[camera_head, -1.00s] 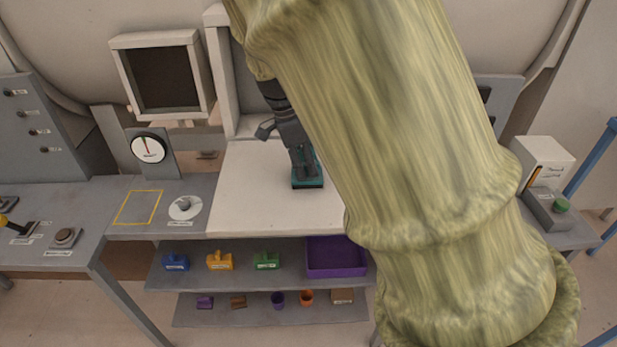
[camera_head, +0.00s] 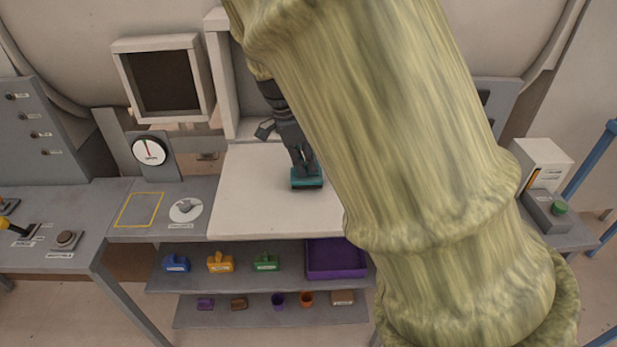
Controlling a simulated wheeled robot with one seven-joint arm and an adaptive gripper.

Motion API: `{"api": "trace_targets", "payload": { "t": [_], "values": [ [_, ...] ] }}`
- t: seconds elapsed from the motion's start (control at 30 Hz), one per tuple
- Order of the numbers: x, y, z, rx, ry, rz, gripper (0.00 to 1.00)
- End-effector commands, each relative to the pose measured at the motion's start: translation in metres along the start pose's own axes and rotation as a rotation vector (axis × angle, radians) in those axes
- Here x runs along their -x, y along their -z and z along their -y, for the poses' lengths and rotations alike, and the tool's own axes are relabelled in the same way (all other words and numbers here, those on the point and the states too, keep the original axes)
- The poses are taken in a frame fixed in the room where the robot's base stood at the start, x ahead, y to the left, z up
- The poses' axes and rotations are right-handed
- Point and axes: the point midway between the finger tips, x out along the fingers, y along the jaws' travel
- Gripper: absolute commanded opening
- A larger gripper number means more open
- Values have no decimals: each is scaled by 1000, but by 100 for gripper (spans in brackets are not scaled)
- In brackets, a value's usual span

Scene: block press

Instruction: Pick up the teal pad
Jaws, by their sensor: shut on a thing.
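The teal pad (camera_head: 306,182) is a small flat block at the middle of the white work surface (camera_head: 255,205). My gripper (camera_head: 305,170) is over it, pointing down, with its dark fingers shut on the pad's upper part. The pad looks level. I cannot tell whether its underside touches the white surface or is slightly above it. My large arm covers the area to the right of the pad.
A shelf below holds blue (camera_head: 176,263), orange (camera_head: 220,262) and green (camera_head: 266,262) blocks and a purple tray (camera_head: 336,273). A screen (camera_head: 164,79) stands behind.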

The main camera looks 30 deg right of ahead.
Motion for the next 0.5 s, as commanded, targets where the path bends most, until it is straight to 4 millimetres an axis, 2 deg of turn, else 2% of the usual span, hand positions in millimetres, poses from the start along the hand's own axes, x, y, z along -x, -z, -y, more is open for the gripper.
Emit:
{"api": "trace_targets", "payload": {
  "t": [0.5],
  "values": [
    [25, 6, 0, 1, 1, 0, 0]
  ]
}}
